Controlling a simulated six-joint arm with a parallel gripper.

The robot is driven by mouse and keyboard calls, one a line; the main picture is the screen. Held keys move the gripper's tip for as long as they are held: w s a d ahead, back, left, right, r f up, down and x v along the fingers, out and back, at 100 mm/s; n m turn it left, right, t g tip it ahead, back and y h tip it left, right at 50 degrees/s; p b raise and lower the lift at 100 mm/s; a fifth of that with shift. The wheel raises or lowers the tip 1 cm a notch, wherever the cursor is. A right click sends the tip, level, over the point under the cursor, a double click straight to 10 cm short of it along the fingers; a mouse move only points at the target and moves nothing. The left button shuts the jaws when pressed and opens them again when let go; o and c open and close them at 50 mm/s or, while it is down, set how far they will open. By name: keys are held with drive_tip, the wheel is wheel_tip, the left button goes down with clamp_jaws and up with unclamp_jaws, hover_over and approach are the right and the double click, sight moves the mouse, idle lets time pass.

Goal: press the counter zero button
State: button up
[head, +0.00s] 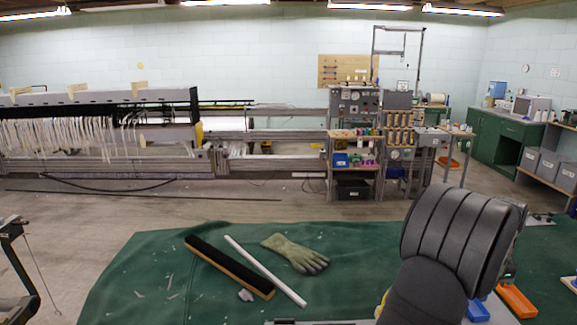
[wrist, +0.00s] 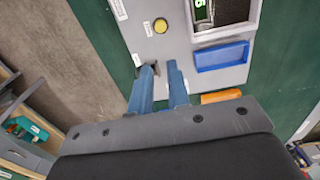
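In the wrist view a round yellow button (wrist: 160,26) sits on a light grey panel (wrist: 176,44), with small white labels beside it, too small to read. I cannot read whether it is marked counter zero. My gripper (wrist: 161,68) shows two blue fingers with a gap between them and nothing held. Its tips appear over the panel, below the button in the picture and apart from it. A small dark part shows by the left fingertip; I cannot tell what it is. In the head view my arm hides the gripper and the button.
A blue bin (wrist: 222,56) and an orange bin (wrist: 220,97) lie right of the fingers. On the green cloth (head: 150,265) lie a glove (head: 293,254), a white rod (head: 264,269) and a black-topped bar (head: 228,266).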

clamp_jaws()
idle(1.3)
drive_tip(key=w+a+f+m+t, duration=0.35)
drive_tip(key=m+t, duration=0.25)
drive_tip(key=m, duration=0.8)
drive_tip(key=s+d+f+m+t+h, duration=0.2)
drive_tip(key=s+d+f+m+h, duration=0.1)
drive_tip(key=m, duration=1.5)
drive_tip(key=shift+s+f+h, duration=0.35)
drive_tip(key=shift+s+h, duration=0.05)
drive_tip(key=shift+s, duration=0.25)
drive_tip(key=shift+f, duration=4.4)
